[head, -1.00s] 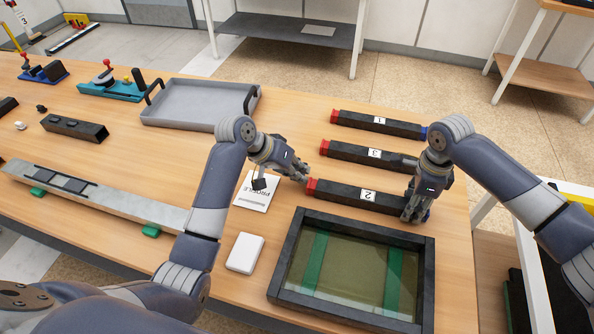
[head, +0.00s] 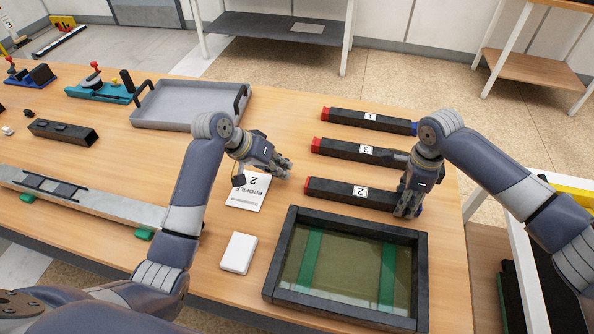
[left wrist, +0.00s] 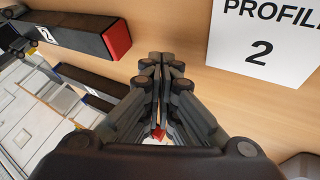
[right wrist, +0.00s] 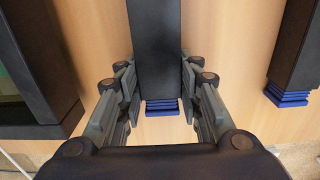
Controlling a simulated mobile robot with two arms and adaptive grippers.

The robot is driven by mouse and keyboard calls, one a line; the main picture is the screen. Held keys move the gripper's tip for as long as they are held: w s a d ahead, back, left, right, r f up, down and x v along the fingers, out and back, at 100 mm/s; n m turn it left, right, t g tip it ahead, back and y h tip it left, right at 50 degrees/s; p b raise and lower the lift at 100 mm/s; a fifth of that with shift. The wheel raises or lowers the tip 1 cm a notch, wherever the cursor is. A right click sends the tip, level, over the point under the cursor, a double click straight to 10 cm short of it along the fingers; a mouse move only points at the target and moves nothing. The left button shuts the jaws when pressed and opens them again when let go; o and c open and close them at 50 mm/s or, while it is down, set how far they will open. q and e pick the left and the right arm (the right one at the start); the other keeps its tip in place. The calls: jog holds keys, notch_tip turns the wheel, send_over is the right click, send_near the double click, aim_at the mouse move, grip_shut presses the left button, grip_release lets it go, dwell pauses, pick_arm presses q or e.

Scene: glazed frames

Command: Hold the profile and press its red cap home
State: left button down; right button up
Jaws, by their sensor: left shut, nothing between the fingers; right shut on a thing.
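The black profile marked 2 (head: 335,189) lies on the table, its red cap (head: 308,187) at its left end. In the left wrist view the red cap (left wrist: 118,39) appears flush against the profile, with no clear gap. My left gripper (head: 287,172) is shut and empty, a short way left of the cap and apart from it. My right gripper (head: 406,212) is shut on the profile near its right end. In the right wrist view the fingers straddle the black profile (right wrist: 156,45), with its ridged blue cap (right wrist: 163,107) showing. A "PROFILE 2" card (head: 248,195) lies below my left gripper.
Profile 3 (head: 345,150) and profile 1 (head: 370,121) lie behind, both with red left ends. A dark-framed glass panel (head: 268,288) lies just in front. A white block (head: 239,253), a grey tray (head: 160,125) and a metal rail (head: 100,207) lie leftward.

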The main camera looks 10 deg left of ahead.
pick_arm(q)
jog(key=v, duration=0.9)
jog(key=shift+d, duration=0.1)
jog(key=shift+w+d, duration=0.1)
pick_arm(e)
jog(key=o, duration=1.1)
